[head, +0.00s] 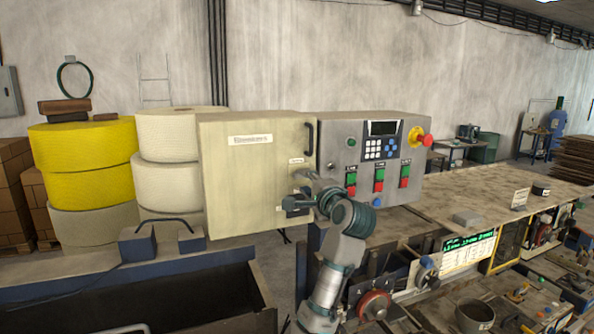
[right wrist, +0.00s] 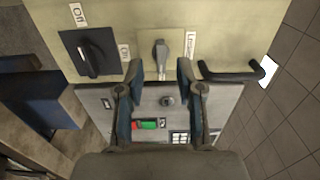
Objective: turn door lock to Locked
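The cream cabinet door (head: 240,180) is shut, with a black handle (head: 309,139) at its upper right. The door lock (right wrist: 160,55) is a small grey knob on that door, with a printed label (right wrist: 190,45) beside it; the wording is too small to read surely. My right gripper (right wrist: 158,70) is open, its two fingers apart on either side of the knob, with no clear contact visible. In the head view my right gripper (head: 304,188) is at the door's right side and largely hides the lock. My left gripper is not in view.
A black rotary switch (right wrist: 90,52) marked On and Off sits beside the lock. The grey control panel (head: 350,165) with coloured buttons and a red emergency stop (head: 427,140) adjoins the door. Yellow rolls (head: 82,160) stand at left. A long worktable (head: 480,185) extends right.

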